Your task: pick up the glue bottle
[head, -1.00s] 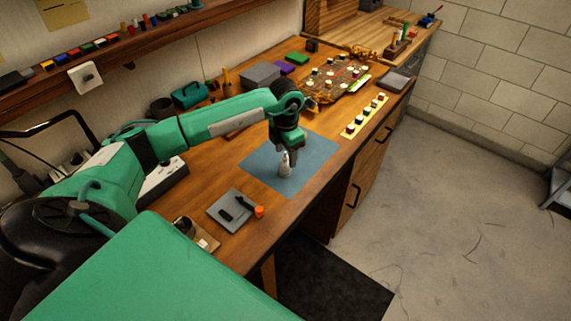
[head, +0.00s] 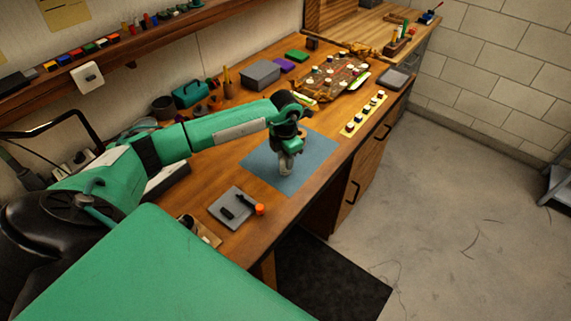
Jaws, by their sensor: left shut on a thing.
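The glue bottle (head: 285,168) is a small pale bottle over the blue mat (head: 262,168) on the wooden workbench. My left gripper (head: 286,152) comes down on it from above and is shut on its upper part. The bottle is upright or nearly so. I cannot tell whether its base touches the mat. The gripper hides the bottle's top. My right gripper is not in view.
A grey tray (head: 232,207) with dark tools and an orange cap (head: 260,209) lie in front left of the mat. A yellow strip (head: 366,114) with several blocks is to the right. A cluttered board (head: 335,78) and a grey box (head: 261,75) stand behind.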

